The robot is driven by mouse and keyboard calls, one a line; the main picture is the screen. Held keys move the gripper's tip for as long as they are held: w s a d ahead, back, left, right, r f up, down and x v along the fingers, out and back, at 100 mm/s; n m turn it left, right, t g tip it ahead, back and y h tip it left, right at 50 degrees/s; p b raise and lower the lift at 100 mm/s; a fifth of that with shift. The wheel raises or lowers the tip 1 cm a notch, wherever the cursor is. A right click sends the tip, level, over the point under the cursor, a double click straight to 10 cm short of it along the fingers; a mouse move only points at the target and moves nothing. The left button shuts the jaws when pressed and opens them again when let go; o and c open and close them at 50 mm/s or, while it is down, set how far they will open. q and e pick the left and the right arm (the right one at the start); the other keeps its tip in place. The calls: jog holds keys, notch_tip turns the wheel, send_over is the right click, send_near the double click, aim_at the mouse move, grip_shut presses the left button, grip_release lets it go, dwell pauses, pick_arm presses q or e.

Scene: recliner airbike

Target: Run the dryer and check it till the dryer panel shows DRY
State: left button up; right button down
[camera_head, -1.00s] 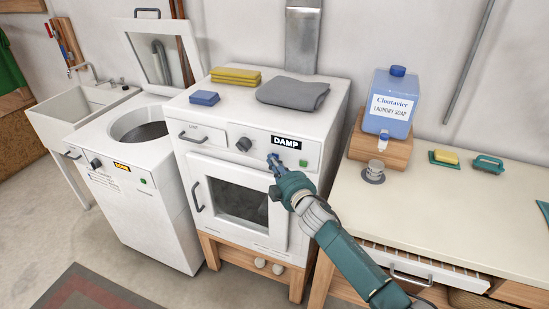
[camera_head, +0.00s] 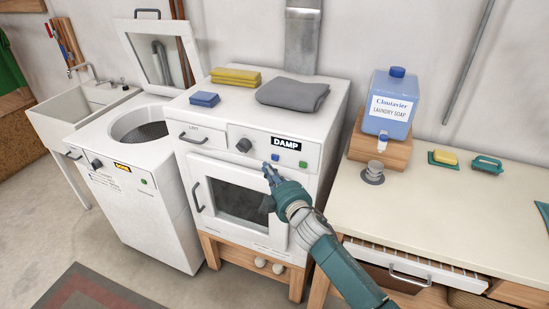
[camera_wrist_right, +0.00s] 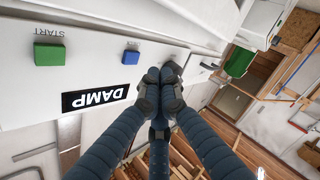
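The white dryer (camera_head: 262,120) has its panel display (camera_head: 286,143) reading DAMP. A green button (camera_head: 303,164) sits below the display, and a small blue button (camera_head: 275,157) is to its left. The right wrist view shows the green button (camera_wrist_right: 49,54) marked START, the blue button (camera_wrist_right: 131,56) and the DAMP display (camera_wrist_right: 95,96). My right gripper (camera_head: 268,168) is in front of the dryer, just below the blue button. Its fingertips (camera_wrist_right: 160,78) are together with nothing seen between them. The dryer door (camera_head: 238,202) is closed. My left gripper is out of view.
A top-loading washer (camera_head: 135,180) with its lid up stands left of the dryer. Folded grey cloth (camera_head: 293,93), yellow cloth (camera_head: 236,76) and blue cloth (camera_head: 204,99) lie on top. A counter (camera_head: 440,205) with a soap jug (camera_head: 390,105) is at right.

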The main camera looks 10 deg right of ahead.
jog(key=shift+s+a, duration=0.4)
jog(key=shift+s, duration=0.2)
jog(key=shift+s+a, duration=0.4)
jog(key=shift+s, duration=0.2)
jog(key=s+d+f+m+g+h+b, duration=0.15)
jog(key=s+f, duration=0.25)
jog(key=f, duration=0.7)
jog(key=s+d+f+m+g, duration=0.1)
jog(key=s+d+f+g, duration=0.2)
jog(key=f, duration=0.8)
jog(key=s+d+f+m+g+h+b, duration=0.1)
jog(key=s+d+f+g, duration=0.1)
jog(key=s+f, duration=0.7)
jog(key=s+d+f+m+g, duration=0.1)
jog(key=s+f+m+g, duration=0.1)
jog(key=s+f, duration=0.7)
jog(key=s+d+f+m+g, duration=0.1)
jog(key=s+f+g, duration=0.1)
jog(key=s+f, duration=0.5)
jog(key=s+d+f+m+g+b, duration=0.1)
jog(key=s+f, duration=0.6)
jog(key=s, duration=1.1)
jog(key=s+d+f+m+g+h+b, duration=0.1)
jog(key=s+f+g, duration=0.3)
jog(key=s, duration=0.9)
notch_tip(320, 180, down, 3)
jog(key=shift+s+d+f+m, duration=0.1)
jog(key=shift+s+d+m, duration=0.05)
jog(key=shift+d+m, duration=0.6)
jog(key=shift+d, duration=0.1)
